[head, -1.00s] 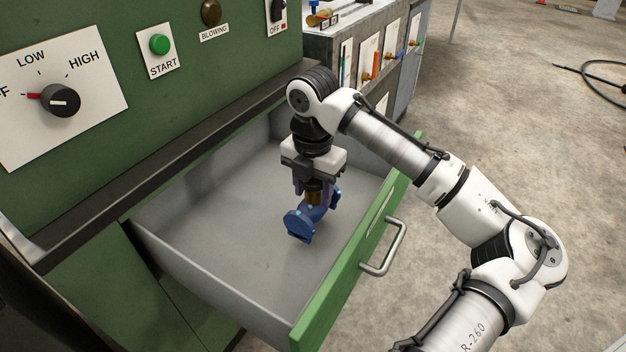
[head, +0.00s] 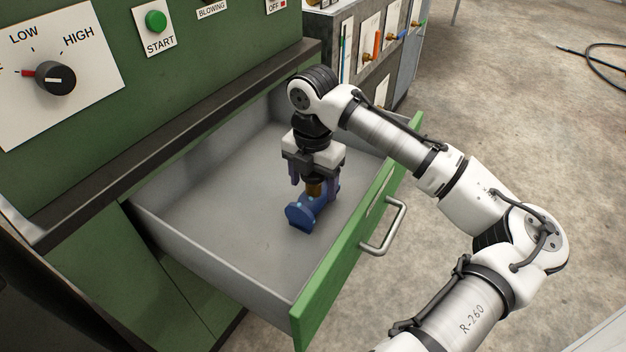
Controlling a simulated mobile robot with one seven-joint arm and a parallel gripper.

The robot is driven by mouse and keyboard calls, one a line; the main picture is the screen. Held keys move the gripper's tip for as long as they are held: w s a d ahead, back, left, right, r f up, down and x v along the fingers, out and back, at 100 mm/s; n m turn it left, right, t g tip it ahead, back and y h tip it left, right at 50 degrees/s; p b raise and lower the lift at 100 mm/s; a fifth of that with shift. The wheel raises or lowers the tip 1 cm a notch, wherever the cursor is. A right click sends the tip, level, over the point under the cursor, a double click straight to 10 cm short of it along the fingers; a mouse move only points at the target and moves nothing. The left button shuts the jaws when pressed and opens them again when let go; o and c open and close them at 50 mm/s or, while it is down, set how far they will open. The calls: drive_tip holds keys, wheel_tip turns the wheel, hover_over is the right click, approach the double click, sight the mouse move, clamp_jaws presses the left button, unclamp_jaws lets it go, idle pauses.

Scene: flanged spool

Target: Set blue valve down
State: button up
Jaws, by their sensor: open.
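The blue valve (head: 301,214) has a round flange facing the lower left and a brass-coloured part on top. It rests on the floor of the open drawer (head: 225,257), right of the middle. My gripper (head: 315,188) points down over the valve inside the drawer. Its fingers are spread on either side of the brass part. The far side of the valve is partly hidden by the right finger.
The drawer's green front with a metal handle (head: 384,228) stands right of the valve. A green cabinet panel carries a knob (head: 55,78) and a START button (head: 156,21). The drawer floor is otherwise bare.

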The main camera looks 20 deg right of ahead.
wheel_tip(320, 180, up, 12)
drive_tip(key=shift+r+p, duration=0.1)
drive_tip(key=shift+p, duration=0.75)
